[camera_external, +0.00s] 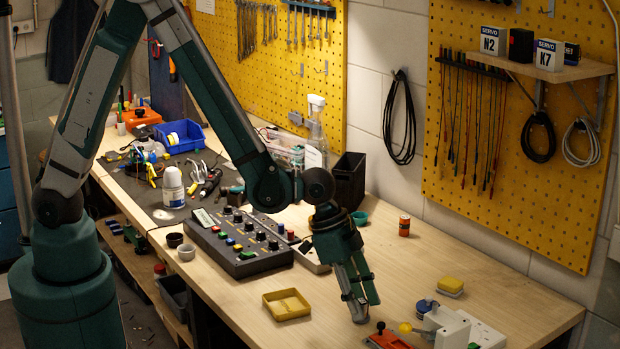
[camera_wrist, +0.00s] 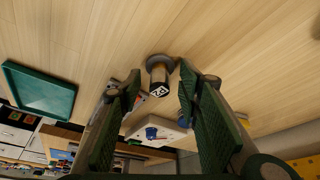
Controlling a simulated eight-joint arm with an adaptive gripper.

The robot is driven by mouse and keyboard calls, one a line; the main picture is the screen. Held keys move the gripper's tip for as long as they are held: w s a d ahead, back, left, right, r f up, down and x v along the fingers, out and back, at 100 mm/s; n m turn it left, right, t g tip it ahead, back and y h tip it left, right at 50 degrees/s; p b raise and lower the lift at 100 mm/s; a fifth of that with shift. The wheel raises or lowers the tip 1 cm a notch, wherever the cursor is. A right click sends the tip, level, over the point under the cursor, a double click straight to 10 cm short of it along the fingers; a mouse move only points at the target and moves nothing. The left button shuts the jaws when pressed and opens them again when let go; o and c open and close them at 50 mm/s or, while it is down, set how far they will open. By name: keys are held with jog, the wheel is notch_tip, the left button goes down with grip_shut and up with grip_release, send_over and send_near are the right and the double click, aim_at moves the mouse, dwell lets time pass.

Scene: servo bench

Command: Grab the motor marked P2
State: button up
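My gripper (camera_wrist: 160,86) is open, with one green-padded finger on each side and a gap to the motor. In the external view my gripper (camera_external: 361,296) points down low over the bench. A grey piece (camera_external: 358,315) at its fingertips seems to be the motor, largely hidden by the fingers.
In the external view a yellow tray (camera_external: 287,305) lies left of my gripper and a black control box (camera_external: 238,242) behind it. An orange-red tool (camera_external: 388,341) and a white device (camera_external: 446,328) stand at right.

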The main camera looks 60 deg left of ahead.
jog(key=shift+d+f, duration=0.1)
jog(key=shift+f, duration=0.15)
jog(key=shift+c, duration=0.5)
jog(key=c, duration=0.9)
